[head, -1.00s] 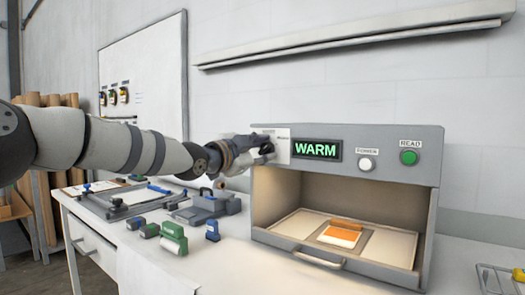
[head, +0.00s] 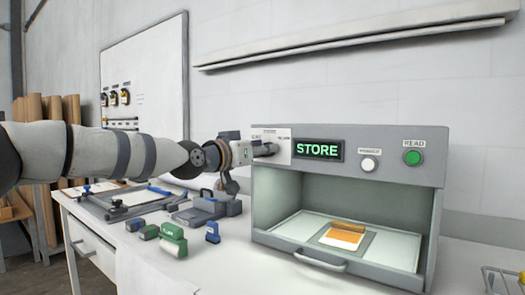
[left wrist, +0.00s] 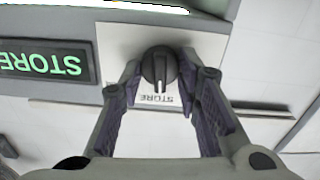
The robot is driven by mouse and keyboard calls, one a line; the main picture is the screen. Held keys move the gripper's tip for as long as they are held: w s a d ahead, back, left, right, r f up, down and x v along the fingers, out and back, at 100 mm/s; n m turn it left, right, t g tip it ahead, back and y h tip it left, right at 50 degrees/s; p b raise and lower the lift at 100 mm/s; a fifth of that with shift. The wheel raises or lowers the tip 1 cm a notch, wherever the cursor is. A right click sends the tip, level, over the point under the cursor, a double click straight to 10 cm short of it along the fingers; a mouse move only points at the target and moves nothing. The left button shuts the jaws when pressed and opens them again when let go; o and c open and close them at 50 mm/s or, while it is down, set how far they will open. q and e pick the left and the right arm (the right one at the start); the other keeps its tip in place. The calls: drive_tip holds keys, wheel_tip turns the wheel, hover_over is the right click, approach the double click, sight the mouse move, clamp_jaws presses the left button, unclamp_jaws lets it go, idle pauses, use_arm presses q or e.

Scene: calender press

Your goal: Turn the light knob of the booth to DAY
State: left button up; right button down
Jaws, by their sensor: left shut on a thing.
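The booth (head: 258,200) is a grey cabinet with an open front. Its display (head: 319,149) reads STORE in green letters. The dark light knob (left wrist: 158,68) sits on a white label plate (left wrist: 120,45), seen upside down in the left wrist view. The knob's white pointer is at the STORE mark; the other marks are not readable there. My left gripper (head: 266,150) is at the plate, left of the display. In the left wrist view my left gripper (left wrist: 160,72) is shut on the knob, one finger on each side. My right gripper is not in view.
A white button (head: 370,164) and a green READ button (head: 412,158) are right of the display. An orange-and-white sample (head: 342,238) lies on the booth floor. Green and blue tools (head: 172,240) stand left of the booth on the white table. A wire rack (head: 497,278) is at the right.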

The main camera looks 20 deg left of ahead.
use_arm(q)
drive_tip(key=shift+a+n, duration=0.15)
drive_tip(key=shift+n, duration=5.15)
drive_tip(key=o, duration=1.1)
drive_tip(key=v, duration=1.2)
